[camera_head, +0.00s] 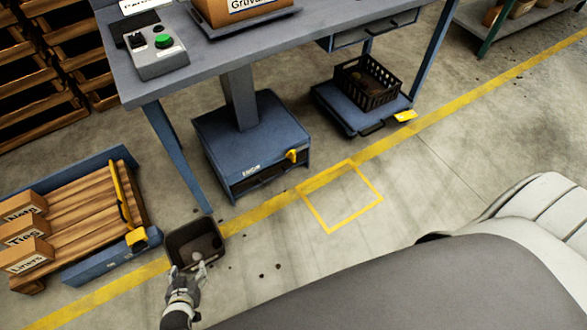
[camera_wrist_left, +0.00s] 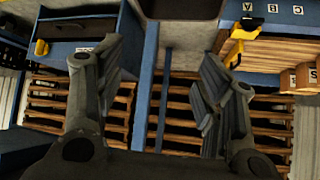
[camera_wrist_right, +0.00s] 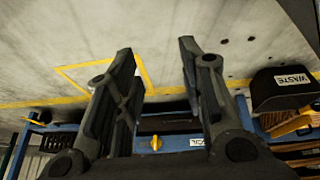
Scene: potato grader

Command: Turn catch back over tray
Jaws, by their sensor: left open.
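A yellow catch (camera_head: 291,155) sits on the front of the blue cabinet (camera_head: 235,130) under the table, above a dark tray (camera_head: 262,178) low in that front. The catch points out to the side; its exact turn is hard to tell. It also shows in the left wrist view (camera_wrist_left: 41,47) and the right wrist view (camera_wrist_right: 155,143). My left gripper (camera_head: 199,268) is open and empty, over the near side of the dark bin, well left of the catch. My right gripper (camera_wrist_right: 156,47) is open and empty in its wrist view and outside the head view.
A dark bin labelled waste (camera_wrist_right: 283,88) stands on the floor left of the cabinet. A pallet (camera_head: 85,205) with boxes and a yellow-handled blue frame lies further left. A black crate (camera_head: 368,82) stands right. The floor by the yellow square (camera_head: 355,215) is clear.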

